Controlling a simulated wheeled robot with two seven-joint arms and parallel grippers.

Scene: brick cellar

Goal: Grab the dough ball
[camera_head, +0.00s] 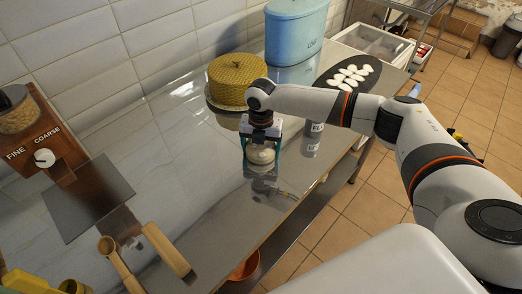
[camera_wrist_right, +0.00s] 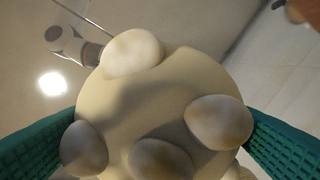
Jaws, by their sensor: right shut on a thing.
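The dough ball (camera_head: 261,156) is pale and round, on or just above the shiny steel table (camera_head: 190,150); I cannot tell whether it touches the table. My right gripper (camera_head: 262,150) points down with its teal fingers on either side of the ball and is shut on it. In the right wrist view the ball (camera_wrist_right: 160,95) fills the middle, with several smooth rounded lumps on it. The teal finger pads of my right gripper (camera_wrist_right: 160,148) press in from both sides. My left gripper is not in view.
A yellow woven cover (camera_head: 238,78) and a blue bin (camera_head: 295,35) stand behind. A dark oval board (camera_head: 328,84) holds white pieces. A grey labelled can (camera_head: 313,138) stands close right of the gripper. A grinder (camera_head: 45,145) and wooden tools (camera_head: 165,250) are left.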

